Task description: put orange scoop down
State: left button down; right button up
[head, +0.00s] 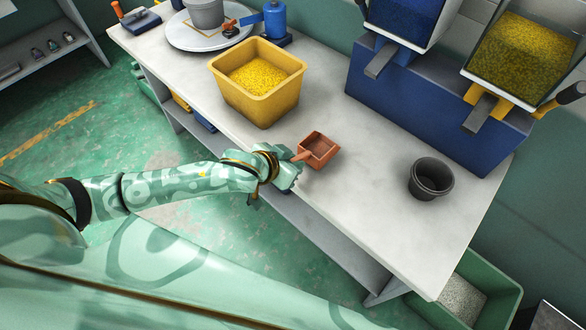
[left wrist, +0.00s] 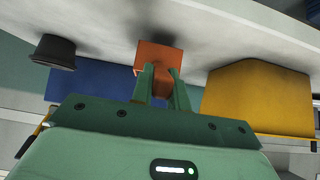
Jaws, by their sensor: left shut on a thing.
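The orange scoop (head: 319,150) is at the front edge of the white workbench, in the middle of the head view, with its open pan facing up. My left gripper (head: 293,160) is shut on the scoop's handle. In the left wrist view the scoop (left wrist: 158,56) extends beyond my two green fingers (left wrist: 165,85). I cannot tell whether the scoop touches the bench top. The pan looks empty. My right gripper is not in view.
A yellow bin (head: 256,105) of yellow pellets stands left of the scoop, and a dark grey cup (head: 430,180) stands to its right. Blue hopper units (head: 430,110) line the back. The bench top (head: 360,185) between scoop and cup is clear.

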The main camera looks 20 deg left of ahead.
pick_arm(q)
notch_tip(320, 180, down, 3)
jog(key=shift+s+d+r+b, duration=0.1)
jog(key=shift+b, duration=0.35)
jog(key=shift+r, duration=0.1)
jog(key=c, duration=1.4)
grip_release()
jog(key=shift+o, duration=0.2)
jog(key=p+v, duration=0.4)
jog(key=v, duration=0.8)
